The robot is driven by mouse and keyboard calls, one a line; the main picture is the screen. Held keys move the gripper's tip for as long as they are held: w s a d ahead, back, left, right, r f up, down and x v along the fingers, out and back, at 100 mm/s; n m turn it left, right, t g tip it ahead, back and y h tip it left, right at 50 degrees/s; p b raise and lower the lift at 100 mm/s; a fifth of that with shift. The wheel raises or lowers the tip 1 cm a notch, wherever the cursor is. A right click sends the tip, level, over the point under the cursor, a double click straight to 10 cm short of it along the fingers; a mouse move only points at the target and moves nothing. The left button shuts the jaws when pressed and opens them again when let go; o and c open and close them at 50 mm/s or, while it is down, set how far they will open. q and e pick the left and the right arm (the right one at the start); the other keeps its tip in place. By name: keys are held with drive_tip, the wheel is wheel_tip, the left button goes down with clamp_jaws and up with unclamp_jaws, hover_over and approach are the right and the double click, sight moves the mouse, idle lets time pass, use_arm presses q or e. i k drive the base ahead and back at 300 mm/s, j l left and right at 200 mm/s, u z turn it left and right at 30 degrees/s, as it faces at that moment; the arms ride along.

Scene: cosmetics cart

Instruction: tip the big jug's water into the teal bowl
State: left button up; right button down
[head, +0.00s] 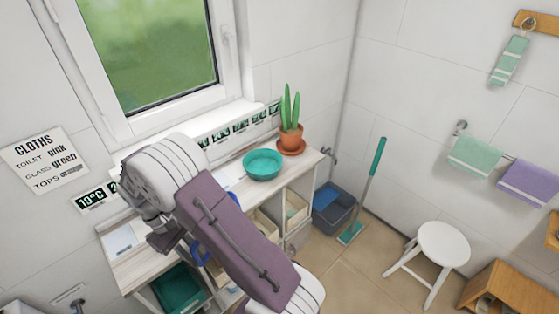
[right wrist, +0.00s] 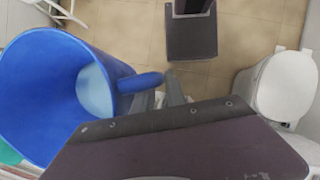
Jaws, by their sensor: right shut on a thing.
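The big blue jug (right wrist: 40,90) fills the left of the right wrist view, its wide mouth showing pale water (right wrist: 95,92) inside. My right gripper (right wrist: 172,90) is shut on the jug's handle (right wrist: 143,82). In the head view my purple arm hides most of the jug; only a bit of blue (head: 200,253) shows beside it. I cannot tell its tilt or height. The teal bowl (head: 263,165) stands on the cart top, near its far right end, apart from the jug. A teal edge (right wrist: 9,154) shows below the jug in the wrist view. My left gripper is out of view.
A potted plant (head: 290,138) stands just behind the bowl on the cart (head: 311,162). Open bins sit on the shelves below. A blue-grey bucket (head: 336,210) and teal-handled mop stand right of the cart. A white stool (head: 443,243) stands farther right on open floor.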

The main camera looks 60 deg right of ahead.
sight(260, 164)
drive_tip(key=k+l+z, duration=0.1)
drive_tip(key=l, duration=0.45)
drive_tip(key=k+l+z, duration=0.1)
drive_tip(key=l, duration=0.45)
drive_tip(key=k+l+z, duration=0.1)
drive_tip(key=l, duration=0.45)
drive_tip(key=k, duration=0.05)
